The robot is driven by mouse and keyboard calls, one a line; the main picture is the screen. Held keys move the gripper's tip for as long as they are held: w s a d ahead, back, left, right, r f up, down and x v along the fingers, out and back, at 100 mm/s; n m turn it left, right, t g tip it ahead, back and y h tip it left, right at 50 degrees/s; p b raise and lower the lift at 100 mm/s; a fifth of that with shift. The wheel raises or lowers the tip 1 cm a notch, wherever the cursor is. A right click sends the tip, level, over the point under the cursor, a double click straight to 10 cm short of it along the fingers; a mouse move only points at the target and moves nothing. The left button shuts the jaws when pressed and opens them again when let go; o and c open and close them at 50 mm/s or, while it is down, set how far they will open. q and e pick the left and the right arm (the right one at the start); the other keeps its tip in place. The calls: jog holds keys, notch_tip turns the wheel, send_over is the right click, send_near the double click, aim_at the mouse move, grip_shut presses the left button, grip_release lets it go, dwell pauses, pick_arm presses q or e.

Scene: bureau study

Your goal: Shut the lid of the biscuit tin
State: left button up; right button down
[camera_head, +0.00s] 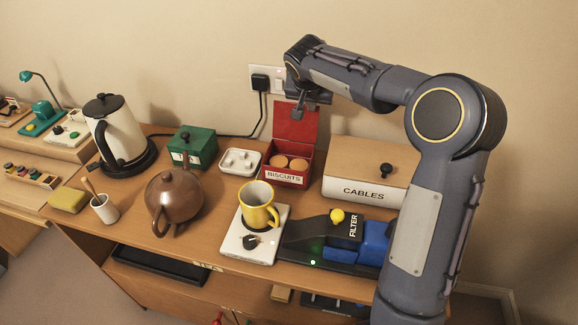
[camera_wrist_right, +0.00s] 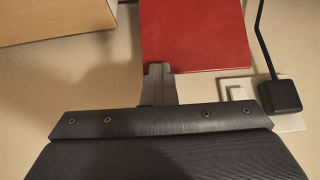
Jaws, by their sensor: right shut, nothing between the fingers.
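The red biscuit tin (camera_head: 287,178) stands on the desk near the wall, with a white BISCUITS label on its front and round biscuits inside. Its red lid (camera_head: 295,122) stands up open at the back. The lid also fills the top of the right wrist view (camera_wrist_right: 193,35). My right gripper (camera_head: 298,112) is shut and empty, at the upper part of the raised lid. In the right wrist view its fingertips (camera_wrist_right: 159,70) overlap the lid's edge; I cannot tell whether they touch it. My left gripper is not in view.
A CABLES box (camera_head: 367,191) stands right of the tin, a white dish of cubes (camera_head: 240,161) and a green box (camera_head: 192,147) left. A yellow mug (camera_head: 259,205) and a FILTER device (camera_head: 340,238) are in front. A wall socket with plug (camera_head: 261,82) is behind.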

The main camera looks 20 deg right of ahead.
jog(key=shift+s+f+g, duration=0.2)
jog(key=shift+f+g, duration=0.1)
jog(key=shift+f, duration=0.7)
jog(key=shift+r, duration=0.15)
jog(key=shift+s+a+r, duration=0.1)
jog(key=shift+a+r, duration=0.05)
jog(key=shift+a, duration=0.05)
jog(key=shift+s+a+r+b, duration=0.25)
jog(key=shift+s+a+b, duration=0.1)
jog(key=shift+s+a, duration=0.15)
jog(key=shift+s+a+r+b, duration=0.2)
jog(key=shift+s+a+b, duration=0.15)
jog(key=shift+s, duration=0.15)
jog(key=shift+s+a, duration=0.1)
jog(key=shift+s+a+r+b, duration=0.15)
jog(key=shift+s+a+b, duration=0.5)
jog(key=shift+s, duration=0.25)
jog(key=shift+s+a+r+b, duration=0.15)
jog(key=shift+s+a+b, duration=0.25)
jog(key=shift+s+a, duration=0.4)
